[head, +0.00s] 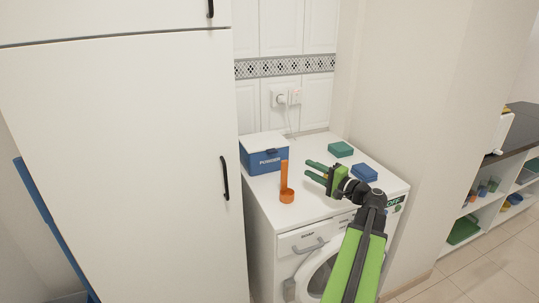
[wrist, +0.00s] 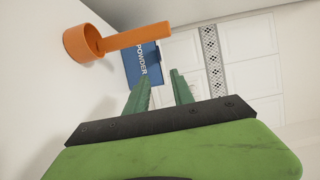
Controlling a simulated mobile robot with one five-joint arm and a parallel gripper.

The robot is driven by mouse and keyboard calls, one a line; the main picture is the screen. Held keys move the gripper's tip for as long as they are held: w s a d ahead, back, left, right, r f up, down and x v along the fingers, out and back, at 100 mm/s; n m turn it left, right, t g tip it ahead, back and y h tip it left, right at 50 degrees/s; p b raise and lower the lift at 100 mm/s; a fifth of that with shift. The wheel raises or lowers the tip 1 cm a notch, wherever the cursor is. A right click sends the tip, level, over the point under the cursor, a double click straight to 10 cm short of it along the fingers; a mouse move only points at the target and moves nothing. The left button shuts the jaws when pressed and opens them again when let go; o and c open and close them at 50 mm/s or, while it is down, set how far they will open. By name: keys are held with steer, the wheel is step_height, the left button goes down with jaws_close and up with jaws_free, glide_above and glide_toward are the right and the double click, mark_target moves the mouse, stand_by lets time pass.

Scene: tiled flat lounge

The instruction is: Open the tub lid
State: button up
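The tub (head: 264,160) is a blue box marked POWDER at the back left of the washing machine's top. Its white lid (head: 263,142) lies flat on it and looks shut. In the wrist view the tub (wrist: 143,63) appears turned sideways, past my fingertips, partly behind the orange scoop's handle; its lid is hard to make out there. My gripper (head: 309,169) is to the right of the tub, above the machine top. Its two green fingers (wrist: 159,75) are apart with nothing between them, and it does not touch the tub.
An orange scoop (head: 287,196) with an upright handle stands between the tub and my gripper, nearer the front. A green block (head: 340,149) and a blue block (head: 364,172) lie to the right. A tall white cabinet (head: 120,150) closes off the left side.

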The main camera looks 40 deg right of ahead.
steer(key=w, duration=1.7)
steer(key=shift+w, duration=0.4)
steer(key=shift+a, duration=0.1)
jaws_close()
